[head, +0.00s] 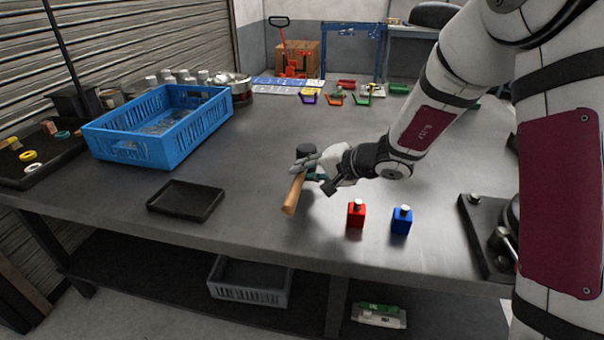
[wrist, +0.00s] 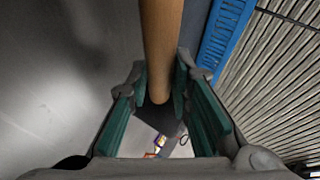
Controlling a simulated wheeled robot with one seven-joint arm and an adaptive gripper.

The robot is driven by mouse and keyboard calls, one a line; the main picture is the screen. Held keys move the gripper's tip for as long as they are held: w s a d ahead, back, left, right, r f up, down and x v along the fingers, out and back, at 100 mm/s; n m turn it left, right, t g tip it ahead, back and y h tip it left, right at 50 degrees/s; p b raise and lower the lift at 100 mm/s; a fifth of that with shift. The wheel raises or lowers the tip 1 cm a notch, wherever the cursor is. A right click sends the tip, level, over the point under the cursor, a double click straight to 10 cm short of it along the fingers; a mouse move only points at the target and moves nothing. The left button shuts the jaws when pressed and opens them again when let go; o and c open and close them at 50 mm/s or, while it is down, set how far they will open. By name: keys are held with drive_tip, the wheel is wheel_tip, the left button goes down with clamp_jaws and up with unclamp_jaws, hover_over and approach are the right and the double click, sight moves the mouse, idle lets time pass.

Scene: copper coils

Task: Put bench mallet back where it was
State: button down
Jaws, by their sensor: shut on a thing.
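The bench mallet's wooden handle (head: 294,193) slants down toward the table's front in the head view. My gripper (head: 308,172) is shut on the mallet above the middle of the grey table. In the wrist view the round wooden handle (wrist: 161,45) runs between the green-padded fingers of my gripper (wrist: 160,92). A dark shape past the handle's end may be the mallet head, but I cannot tell. The mallet's upper part is largely hidden by the fingers in the head view.
A black tray (head: 186,200) lies empty left of the mallet. A blue crate (head: 163,125) stands behind it. Coloured bins (head: 335,98) line the back. The table's middle is clear.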

sight(302, 174)
drive_tip(key=w, duration=0.4)
drive_tip(key=shift+w+a+f, duration=0.1)
drive_tip(key=shift+a+f, duration=0.15)
drive_tip(key=shift+a, duration=0.15)
drive_tip(key=shift+f, duration=1.65)
drive_tip(key=shift+f+b, duration=0.15)
drive_tip(key=shift+b, duration=0.2)
drive_tip(key=c, duration=1.7)
unclamp_jaws()
drive_tip(key=shift+p, duration=0.35)
drive_tip(key=v, duration=1.2)
drive_tip(key=shift+p, duration=0.35)
